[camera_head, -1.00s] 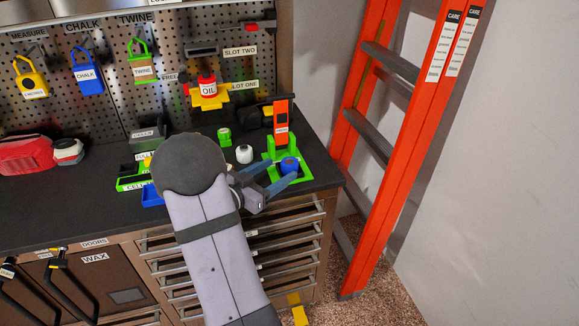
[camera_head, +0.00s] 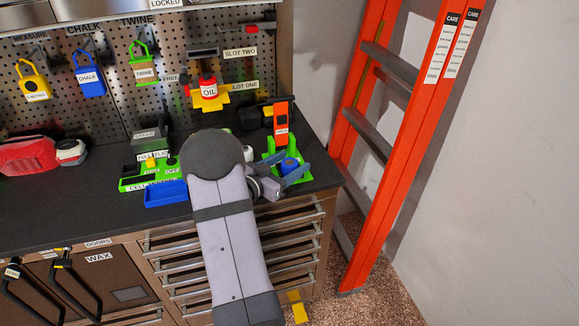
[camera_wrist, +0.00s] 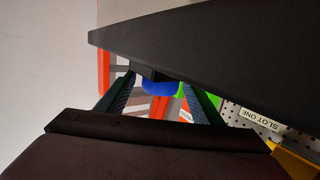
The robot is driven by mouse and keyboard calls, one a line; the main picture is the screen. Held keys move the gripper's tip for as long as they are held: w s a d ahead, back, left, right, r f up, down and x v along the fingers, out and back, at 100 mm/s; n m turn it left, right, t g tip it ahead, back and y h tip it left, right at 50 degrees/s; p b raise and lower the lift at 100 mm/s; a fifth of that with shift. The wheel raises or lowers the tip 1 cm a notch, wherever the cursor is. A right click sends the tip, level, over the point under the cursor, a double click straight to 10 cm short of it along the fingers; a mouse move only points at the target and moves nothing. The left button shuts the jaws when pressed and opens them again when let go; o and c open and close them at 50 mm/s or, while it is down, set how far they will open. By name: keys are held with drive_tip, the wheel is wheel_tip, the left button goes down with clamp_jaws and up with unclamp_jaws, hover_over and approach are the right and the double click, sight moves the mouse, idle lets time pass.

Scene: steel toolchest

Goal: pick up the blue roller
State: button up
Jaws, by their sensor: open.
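The blue roller (camera_head: 289,165) sits on the green stand (camera_head: 272,158) near the right end of the dark worktop. My gripper (camera_head: 293,168) is open, with one finger on either side of the roller in the head view. In the wrist view the roller (camera_wrist: 160,88) shows as a blue shape between the two spread fingers of my gripper (camera_wrist: 160,95). A dark surface hides part of it there. I cannot tell whether either finger touches it.
An orange tool (camera_head: 281,122) stands just behind the roller. A blue tray (camera_head: 166,193) and a green tray (camera_head: 133,183) lie left of my arm. The orange ladder (camera_head: 385,150) stands close to the right of the worktop.

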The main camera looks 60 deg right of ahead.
sight(290, 162)
drive_tip(key=c, duration=1.3)
drive_tip(key=shift+o, duration=0.2)
drive_tip(key=shift+r, duration=0.15)
wheel_tip(290, 162, up, 10)
drive_tip(key=shift+f+b, duration=0.1)
drive_tip(key=shift+b, duration=0.3)
